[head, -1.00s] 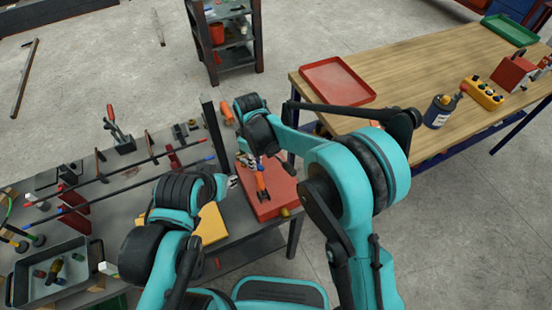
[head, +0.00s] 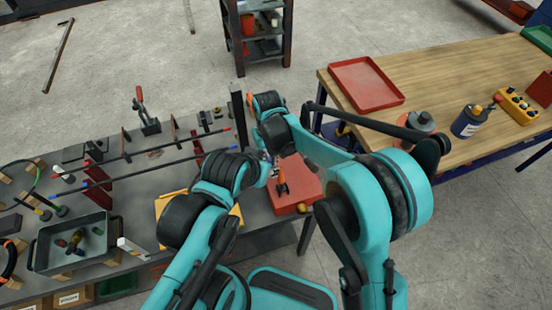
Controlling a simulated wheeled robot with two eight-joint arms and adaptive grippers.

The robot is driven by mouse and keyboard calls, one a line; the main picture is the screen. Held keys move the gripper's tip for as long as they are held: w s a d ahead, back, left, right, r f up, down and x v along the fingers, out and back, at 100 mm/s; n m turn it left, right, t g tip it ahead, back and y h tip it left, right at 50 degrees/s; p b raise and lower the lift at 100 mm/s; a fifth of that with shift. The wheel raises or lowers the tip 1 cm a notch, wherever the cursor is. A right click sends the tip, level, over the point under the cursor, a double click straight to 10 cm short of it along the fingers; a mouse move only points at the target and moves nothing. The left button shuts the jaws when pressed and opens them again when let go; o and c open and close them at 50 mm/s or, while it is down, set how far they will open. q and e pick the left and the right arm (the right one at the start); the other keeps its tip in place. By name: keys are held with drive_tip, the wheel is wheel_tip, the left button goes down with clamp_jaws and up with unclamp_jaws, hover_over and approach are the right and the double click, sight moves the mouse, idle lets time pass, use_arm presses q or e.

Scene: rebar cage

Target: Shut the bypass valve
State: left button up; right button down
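The workbench (head: 110,145) carries long bars on supports, a toggle clamp (head: 146,115), a grey bin (head: 72,243) and a yellow item (head: 172,212) under my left arm. A wooden table (head: 430,75) with a red tray (head: 366,84) stands at right. A dark shelf (head: 259,40) stands behind.

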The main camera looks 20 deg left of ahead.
idle(0.4)
drive_tip(key=c, duration=1.5)
unclamp_jaws()
drive_tip(key=shift+r, duration=0.15)
wheel_tip(320, 180, up, 12)
drive_tip(key=shift+f, duration=0.15)
